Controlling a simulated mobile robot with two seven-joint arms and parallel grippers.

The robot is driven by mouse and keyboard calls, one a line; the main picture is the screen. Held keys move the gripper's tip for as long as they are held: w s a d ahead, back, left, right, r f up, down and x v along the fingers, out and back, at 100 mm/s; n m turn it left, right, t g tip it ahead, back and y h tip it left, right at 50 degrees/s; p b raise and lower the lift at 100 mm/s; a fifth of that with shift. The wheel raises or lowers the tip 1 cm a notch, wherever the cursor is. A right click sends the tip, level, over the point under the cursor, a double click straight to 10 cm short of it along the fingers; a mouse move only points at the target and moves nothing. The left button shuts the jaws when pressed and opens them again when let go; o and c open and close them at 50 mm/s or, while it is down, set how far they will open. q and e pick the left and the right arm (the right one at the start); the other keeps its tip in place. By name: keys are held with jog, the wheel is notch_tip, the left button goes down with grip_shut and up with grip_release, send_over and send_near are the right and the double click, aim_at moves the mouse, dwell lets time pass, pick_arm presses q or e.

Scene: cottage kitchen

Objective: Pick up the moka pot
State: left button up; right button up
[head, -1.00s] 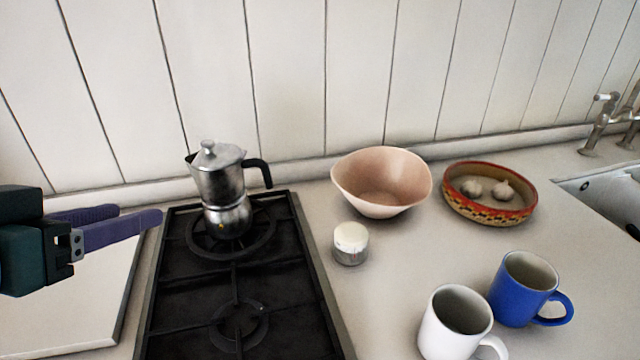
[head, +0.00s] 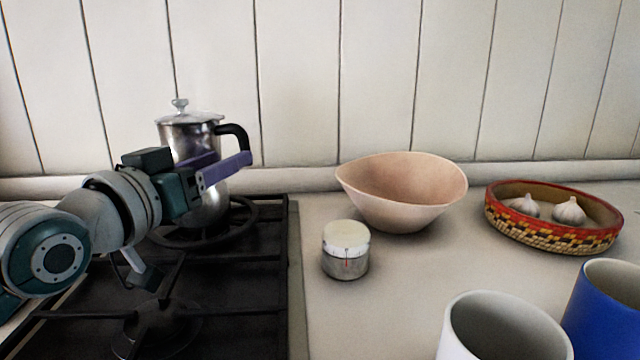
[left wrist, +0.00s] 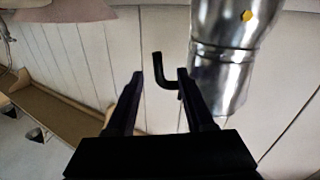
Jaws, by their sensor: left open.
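The silver moka pot (head: 190,141) stands upright on the back burner of the hob. Its black handle (head: 238,133) points right. My left gripper (head: 230,163) is open in front of the pot, with its purple fingers level with the pot's middle and hiding part of it. In the left wrist view the pot (left wrist: 225,60) appears upside down at upper right, partly cut off by the top edge. Its handle (left wrist: 158,72) shows in the gap between the two fingertips; I cannot tell how far beyond them it lies. My right gripper is not in view.
The black hob (head: 245,290) lies under my left arm. To its right are a white-topped timer (head: 346,250), a pink bowl (head: 400,195), a patterned dish (head: 555,232) with garlic, a white mug (head: 500,330) and a blue mug (head: 605,310). The panelled wall is close behind the pot.

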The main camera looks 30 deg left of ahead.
pick_arm(q)
jog(key=w, duration=0.5)
jog(key=shift+w+a+f+b, duration=0.15)
jog(key=shift+w+b, duration=0.15)
jog(key=shift+b, duration=0.05)
grip_shut()
dwell(1.1)
